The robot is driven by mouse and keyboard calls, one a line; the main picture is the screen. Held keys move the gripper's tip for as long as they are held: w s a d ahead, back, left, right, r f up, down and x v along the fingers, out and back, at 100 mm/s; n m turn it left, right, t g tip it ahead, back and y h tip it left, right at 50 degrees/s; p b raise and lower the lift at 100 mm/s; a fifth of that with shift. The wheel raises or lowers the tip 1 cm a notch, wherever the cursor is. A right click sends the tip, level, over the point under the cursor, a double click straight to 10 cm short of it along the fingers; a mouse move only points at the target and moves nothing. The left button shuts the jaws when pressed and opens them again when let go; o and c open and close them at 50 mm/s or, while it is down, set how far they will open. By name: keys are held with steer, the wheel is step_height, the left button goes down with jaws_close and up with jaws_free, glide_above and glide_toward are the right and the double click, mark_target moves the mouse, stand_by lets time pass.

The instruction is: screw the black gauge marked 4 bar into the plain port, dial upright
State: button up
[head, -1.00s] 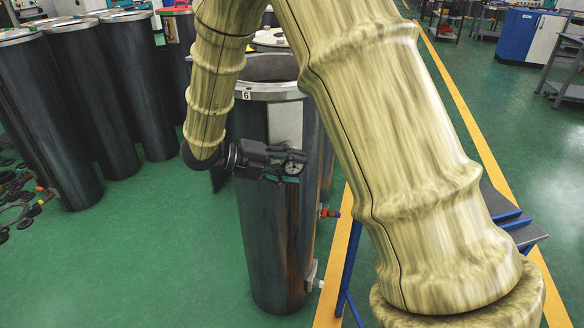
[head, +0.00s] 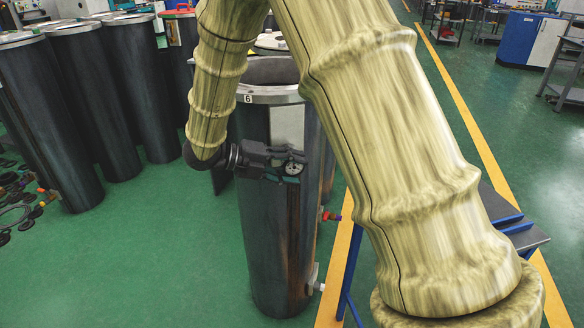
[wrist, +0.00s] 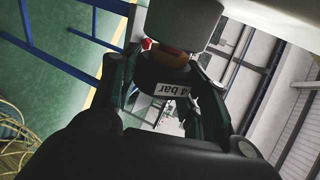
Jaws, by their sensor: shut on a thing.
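My gripper (head: 280,173) is shut on a black gauge (head: 294,168), in front of the flanged cylinder marked 6 (head: 262,215). In the head view the gauge's small white dial faces the camera. In the wrist view the gauge (wrist: 178,75) sits between the fingers of my gripper (wrist: 168,88) and shows a white "4 bar" label. A brass-coloured part and a grey round part (wrist: 184,18) lie beyond it. I cannot tell whether the gauge touches anything there. I cannot make out the plain port for certain; a white fitting (head: 319,287) sits low on the cylinder.
A red-handled valve (head: 331,216) sticks out on the cylinder's right side. More dark cylinders (head: 140,90) stand at the left. A blue-framed stand (head: 352,275) is close on the right. Green floor (head: 150,255) is clear at the front left.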

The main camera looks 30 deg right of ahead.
steer(key=shift+w, duration=0.1)
stand_by(0.4)
steer(key=o, duration=1.2)
steer(key=shift+c, duration=0.2)
steer(key=shift+o, duration=0.3)
steer(key=shift+o, duration=0.9)
steer(key=shift+f, duration=0.3)
steer(key=shift+w+a+r, duration=0.1)
steer(key=shift+a, duration=0.05)
steer(key=shift+p+v, duration=0.8)
steer(key=shift+v, duration=2.5)
